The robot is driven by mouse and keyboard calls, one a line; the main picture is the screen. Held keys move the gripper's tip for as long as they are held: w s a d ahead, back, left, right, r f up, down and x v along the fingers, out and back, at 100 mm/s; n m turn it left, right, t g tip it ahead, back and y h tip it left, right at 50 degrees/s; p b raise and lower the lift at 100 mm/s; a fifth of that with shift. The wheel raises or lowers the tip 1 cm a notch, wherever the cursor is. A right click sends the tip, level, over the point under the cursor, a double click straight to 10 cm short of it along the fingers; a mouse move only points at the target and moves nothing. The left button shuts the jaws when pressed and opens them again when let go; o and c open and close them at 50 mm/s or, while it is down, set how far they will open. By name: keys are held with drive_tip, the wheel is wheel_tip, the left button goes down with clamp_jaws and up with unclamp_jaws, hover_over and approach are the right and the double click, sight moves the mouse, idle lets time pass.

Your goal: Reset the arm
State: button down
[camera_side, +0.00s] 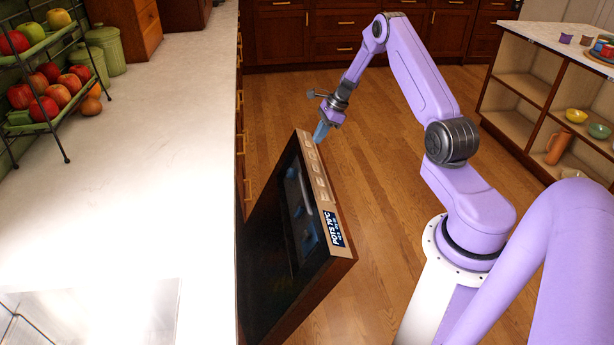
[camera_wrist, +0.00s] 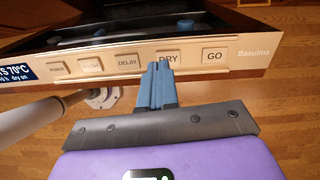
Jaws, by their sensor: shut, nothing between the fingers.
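My arm is the purple one at the centre right in the side view. My gripper (camera_side: 321,132) has blue fingers and is at the far end of the dishwasher door's top edge. In the wrist view my gripper (camera_wrist: 157,72) is shut and empty, its tips over the lower part of the DRY button (camera_wrist: 178,57). I cannot tell whether they touch the panel. The dishwasher door (camera_side: 300,245) is partly open and tilted outward. Its control strip also shows POWER, a button partly hard to read, DELAY and the GO button (camera_wrist: 215,55).
A white counter (camera_side: 150,150) runs along the left, with a tiered fruit rack (camera_side: 45,90) and green canisters (camera_side: 105,50). An open shelf unit (camera_side: 530,85) with bowls and a jug stands at the right. The wooden floor (camera_side: 290,95) around the door is clear.

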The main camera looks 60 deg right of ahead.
drive_tip(key=s+a+r+n+g, duration=0.1)
drive_tip(key=a+r+n, duration=0.3)
drive_tip(key=a, duration=0.4)
drive_tip(key=s+a+r+n+g, duration=0.1)
drive_tip(key=a+r+n, duration=0.2)
drive_tip(key=a+n, duration=0.35)
drive_tip(key=s+a+r+n+g, duration=0.1)
drive_tip(key=s+a+r+n, duration=0.2)
drive_tip(key=a, duration=0.7)
drive_tip(key=s+a+r+n+g+h, duration=0.1)
drive_tip(key=s+a+r+n, duration=0.5)
drive_tip(key=s+a+n, duration=0.35)
drive_tip(key=s+r+n+h, duration=0.2)
drive_tip(key=s+r+n, duration=0.1)
drive_tip(key=s+n, duration=1.2)
drive_tip(key=s, duration=0.5)
drive_tip(key=shift+s+n+t, duration=0.3)
drive_tip(key=shift+s+t, duration=0.05)
drive_tip(key=shift+t, duration=0.05)
